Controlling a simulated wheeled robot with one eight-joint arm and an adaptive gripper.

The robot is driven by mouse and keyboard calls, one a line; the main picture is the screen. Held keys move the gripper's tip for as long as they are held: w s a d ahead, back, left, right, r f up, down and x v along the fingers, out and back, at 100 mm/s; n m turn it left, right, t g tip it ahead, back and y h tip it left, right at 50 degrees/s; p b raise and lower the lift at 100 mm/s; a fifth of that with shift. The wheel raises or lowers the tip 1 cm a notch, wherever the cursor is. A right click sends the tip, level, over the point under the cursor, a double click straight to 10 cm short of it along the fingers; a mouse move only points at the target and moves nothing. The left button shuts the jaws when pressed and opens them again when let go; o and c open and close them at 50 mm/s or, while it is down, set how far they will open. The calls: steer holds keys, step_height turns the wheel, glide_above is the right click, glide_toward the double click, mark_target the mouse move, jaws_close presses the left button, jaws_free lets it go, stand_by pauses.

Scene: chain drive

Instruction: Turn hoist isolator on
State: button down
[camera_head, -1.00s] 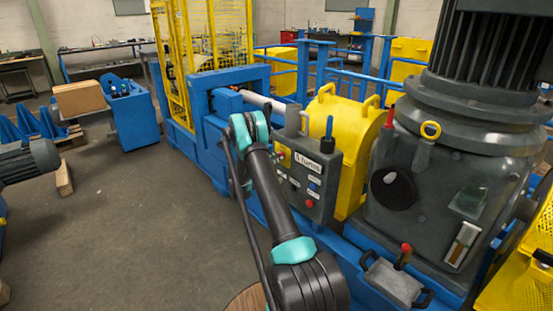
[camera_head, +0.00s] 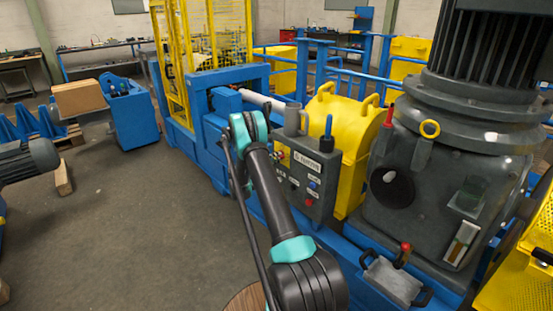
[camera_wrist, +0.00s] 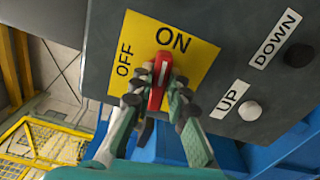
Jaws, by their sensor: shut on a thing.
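The isolator switch is a red knob (camera_wrist: 161,78) on a yellow plate (camera_wrist: 198,58) marked OFF and ON, in the wrist view. Its handle points up, close to the ON mark and away from OFF. My gripper (camera_wrist: 159,92) is shut on the knob, one finger on each side of its handle. In the head view the plate and knob sit on the left of a dark grey control box (camera_head: 323,172), partly behind my arm. My gripper is hidden there.
Beside the plate are a grey UP button (camera_wrist: 250,110) and a dark DOWN button (camera_wrist: 298,55). A yellow guard (camera_head: 352,125) stands behind the box, and a large grey motor unit (camera_head: 440,190) to its right. Open floor lies to the left.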

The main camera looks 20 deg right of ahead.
steer(key=shift+f+m, duration=0.1)
steer(key=shift+m, duration=0.7)
steer(key=c, duration=1.5)
jaws_free()
steer(key=shift+a, duration=0.15)
steer(key=v, duration=1.2)
